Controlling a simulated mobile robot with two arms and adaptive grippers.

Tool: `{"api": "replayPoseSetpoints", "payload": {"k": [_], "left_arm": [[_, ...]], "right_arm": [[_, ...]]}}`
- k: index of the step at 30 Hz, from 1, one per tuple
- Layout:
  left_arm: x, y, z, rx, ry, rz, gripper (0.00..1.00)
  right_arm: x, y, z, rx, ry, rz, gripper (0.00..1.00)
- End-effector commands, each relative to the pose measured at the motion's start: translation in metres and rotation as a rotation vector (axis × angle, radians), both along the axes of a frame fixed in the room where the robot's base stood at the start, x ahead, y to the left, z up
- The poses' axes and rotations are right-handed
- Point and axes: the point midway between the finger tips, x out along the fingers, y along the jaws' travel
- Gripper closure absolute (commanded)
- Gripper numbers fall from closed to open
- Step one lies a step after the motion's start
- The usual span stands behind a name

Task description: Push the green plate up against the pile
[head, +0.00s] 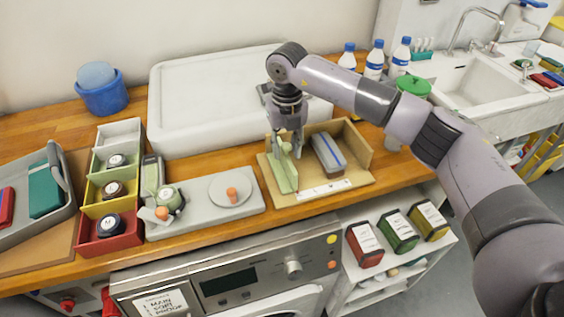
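The green plate (284,178) stands at the left side of a wooden tray (345,187) on the counter. The pile (328,154), a grey stack with a blue stripe, lies in the tray to the right of the plate. A gap shows between plate and pile. My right gripper (287,146) points down at the upper, far part of the green plate. Its fingertips overlap the plate in the picture, so I cannot tell whether they are open or shut on it. My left gripper is out of view.
The tray has raised walls at the back and right, and a white label strip (324,190) at the front. A grey board with a round disc (232,190) lies to the left. Bottles (375,60) and a green-lidded container (413,86) stand behind, right.

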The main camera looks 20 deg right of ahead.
Motion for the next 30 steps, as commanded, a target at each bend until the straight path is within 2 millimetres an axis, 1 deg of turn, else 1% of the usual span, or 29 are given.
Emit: {"api": "replayPoseSetpoints", "payload": {"k": [1,9,19,30], "left_arm": [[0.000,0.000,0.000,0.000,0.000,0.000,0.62],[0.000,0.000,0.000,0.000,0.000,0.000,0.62],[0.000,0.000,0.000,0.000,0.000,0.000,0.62],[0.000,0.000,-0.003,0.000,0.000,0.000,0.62]], "right_arm": [[0.000,0.000,0.000,0.000,0.000,0.000,0.75],[0.000,0.000,0.000,0.000,0.000,0.000,0.92],[0.000,-0.003,0.000,0.000,0.000,-0.001,0.92],[0.001,-0.029,0.000,0.000,-0.001,-0.002,0.92]]}}
